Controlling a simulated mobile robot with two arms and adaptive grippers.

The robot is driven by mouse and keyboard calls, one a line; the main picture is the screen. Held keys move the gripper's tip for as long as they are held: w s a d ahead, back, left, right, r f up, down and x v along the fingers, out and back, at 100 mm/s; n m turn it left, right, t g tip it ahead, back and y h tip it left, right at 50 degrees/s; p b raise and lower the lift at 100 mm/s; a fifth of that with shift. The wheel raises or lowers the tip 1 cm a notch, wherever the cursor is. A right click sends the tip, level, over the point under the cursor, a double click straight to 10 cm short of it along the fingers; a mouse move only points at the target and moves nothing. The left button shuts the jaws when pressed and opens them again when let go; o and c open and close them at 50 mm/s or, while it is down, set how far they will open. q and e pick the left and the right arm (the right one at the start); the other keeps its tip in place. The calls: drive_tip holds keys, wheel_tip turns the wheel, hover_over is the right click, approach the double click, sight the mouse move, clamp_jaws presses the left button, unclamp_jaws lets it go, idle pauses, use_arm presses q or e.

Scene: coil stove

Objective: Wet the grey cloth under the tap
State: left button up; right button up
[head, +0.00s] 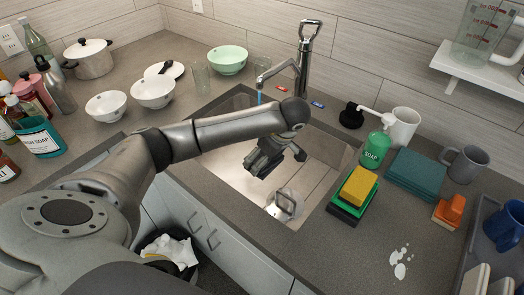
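The tap (303,65) stands at the back edge of the sink (230,172), its spout pointing left over the basin. A short light-blue streak (259,97) shows below the spout tip; its lower part is hidden behind my arm. My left gripper (262,163) points down over the sink basin, in front of the tap. Its dark fingers are seen from behind and above, so I cannot tell whether they are open or hold anything. I cannot make out a grey cloth; the arm may hide it. My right gripper is not in view.
A shiny metal item (282,205) is in the sink's front part. Right of the sink are a sponge stack (357,190), a green soap bottle (376,150), folded teal cloths (416,175) and mugs. Bowls (152,92) and bottles stand left. A white spill (399,262) lies front right.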

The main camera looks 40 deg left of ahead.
use_arm(q)
drive_tip(key=shift+w+a+f+b, duration=0.15)
drive_tip(key=shift+w+a+b, duration=0.2)
drive_tip(key=shift+w, duration=0.05)
drive_tip(key=w+a+f+b, duration=0.2)
drive_tip(key=w+a+b, duration=0.4)
drive_tip(key=a, duration=0.3)
drive_tip(key=shift+w+a+f+b, duration=0.2)
drive_tip(key=shift+w+a+b, duration=0.2)
drive_tip(key=shift+w, duration=0.4)
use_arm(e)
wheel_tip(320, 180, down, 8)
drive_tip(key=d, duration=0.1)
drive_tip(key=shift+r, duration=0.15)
use_arm(q)
drive_tip(key=shift+d, duration=0.1)
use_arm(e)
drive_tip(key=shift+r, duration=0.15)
use_arm(q)
drive_tip(key=s+d+p, duration=0.4)
drive_tip(key=s+d, duration=0.1)
drive_tip(key=d, duration=0.1)
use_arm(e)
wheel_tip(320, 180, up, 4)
